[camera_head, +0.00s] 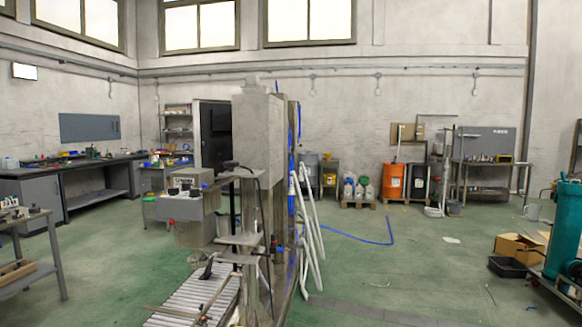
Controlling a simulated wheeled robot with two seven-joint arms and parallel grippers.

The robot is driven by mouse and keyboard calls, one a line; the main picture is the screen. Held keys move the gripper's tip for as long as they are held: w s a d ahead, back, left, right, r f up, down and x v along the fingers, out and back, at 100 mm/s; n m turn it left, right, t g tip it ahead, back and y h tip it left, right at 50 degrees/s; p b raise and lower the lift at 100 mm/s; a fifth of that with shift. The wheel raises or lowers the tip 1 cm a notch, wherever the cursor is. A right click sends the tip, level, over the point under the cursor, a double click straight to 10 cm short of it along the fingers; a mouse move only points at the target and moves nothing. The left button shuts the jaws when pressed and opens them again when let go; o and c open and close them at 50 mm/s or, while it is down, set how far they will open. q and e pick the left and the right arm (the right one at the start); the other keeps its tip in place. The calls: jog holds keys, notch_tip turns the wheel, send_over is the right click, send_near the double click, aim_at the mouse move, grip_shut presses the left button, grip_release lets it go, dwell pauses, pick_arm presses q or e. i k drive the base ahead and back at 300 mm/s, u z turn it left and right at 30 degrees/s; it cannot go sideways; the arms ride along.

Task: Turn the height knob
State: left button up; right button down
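A tall grey machine (258,140) stands in the middle of the head view. A grey box-shaped unit (182,207) sticks out to its left, with small dark parts on top. A height knob cannot be told apart at this size. Neither of my grippers is in view.
A slatted metal bed (195,300) lies at the machine's foot, and white pipes (308,225) lean on its right. A workbench (95,165) runs along the left wall. An open cardboard box (518,248) and a teal cylinder (564,230) are at right. Green floor between is mostly clear.

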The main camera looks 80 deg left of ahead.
aim_at(230, 165)
jog(key=u, duration=1.55)
jog(key=i, duration=2.65)
jog(key=u, duration=2.15)
